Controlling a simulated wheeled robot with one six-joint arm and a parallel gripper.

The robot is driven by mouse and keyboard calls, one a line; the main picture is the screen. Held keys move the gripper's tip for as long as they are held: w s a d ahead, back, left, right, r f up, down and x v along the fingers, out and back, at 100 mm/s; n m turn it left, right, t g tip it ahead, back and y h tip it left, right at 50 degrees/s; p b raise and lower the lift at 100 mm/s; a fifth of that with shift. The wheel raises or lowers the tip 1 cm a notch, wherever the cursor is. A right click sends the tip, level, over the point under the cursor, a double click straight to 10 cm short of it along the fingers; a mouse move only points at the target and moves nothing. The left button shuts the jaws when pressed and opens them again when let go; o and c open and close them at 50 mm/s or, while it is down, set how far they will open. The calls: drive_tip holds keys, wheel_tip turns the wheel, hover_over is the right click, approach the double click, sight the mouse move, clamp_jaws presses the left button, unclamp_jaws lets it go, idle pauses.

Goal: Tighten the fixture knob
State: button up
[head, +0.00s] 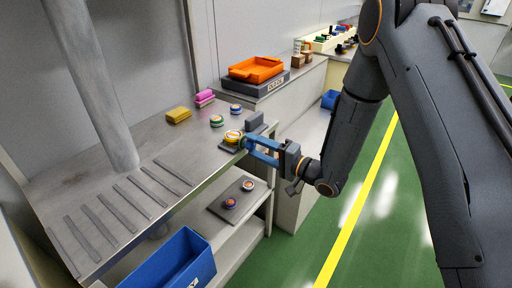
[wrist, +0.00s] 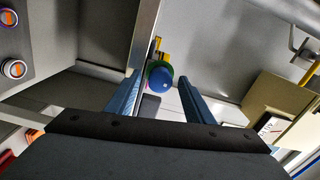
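The fixture (head: 230,148) is a dark block near the front right edge of the grey metal table, with a round yellow and orange speaker part (head: 233,135) on it. The fixture knob (wrist: 160,80) is a round blue cap facing the wrist camera, with green and yellow behind it. My gripper (head: 249,146) has two blue fingers and reaches in from the right, at the fixture's right side. In the wrist view the fingers stand apart, one on each side of the knob, with visible gaps. I cannot tell how far the fingertips overlap the knob in depth.
Two round parts (head: 217,120) stand behind the fixture, near yellow (head: 179,115) and pink (head: 204,98) blocks. A grey block (head: 254,120) is close beside the fixture. A blue bin (head: 172,262) stands in front.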

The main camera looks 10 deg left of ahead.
drive_tip(key=shift+d, duration=0.1)
drive_tip(key=b+v, duration=0.1)
drive_tip(key=v, duration=0.6)
drive_tip(key=shift+d, duration=0.3)
drive_tip(key=shift+s, duration=0.1)
drive_tip(key=w+d+n+t+h, duration=0.1)
drive_tip(key=w+d+t+h, duration=0.1)
drive_tip(key=w+d+h, duration=0.55)
drive_tip(key=s+d+g+h, duration=0.1)
drive_tip(key=s+d+h, duration=0.15)
drive_tip(key=d, duration=0.35)
drive_tip(key=s+d+h, duration=0.2)
drive_tip(key=d+h, duration=0.2)
drive_tip(key=d, duration=0.3)
drive_tip(key=s+d+r+n+g+h, duration=0.1)
drive_tip(key=s+d+r+g, duration=0.1)
drive_tip(key=s, duration=1)
drive_tip(key=s+d+r+g+h, duration=0.1)
drive_tip(key=s+d+g, duration=0.4)
drive_tip(key=s, duration=0.7)
drive_tip(key=shift+r+n+g+h, duration=0.3)
drive_tip(key=shift+r+n+g, duration=0.1)
drive_tip(key=shift+g, duration=0.1)
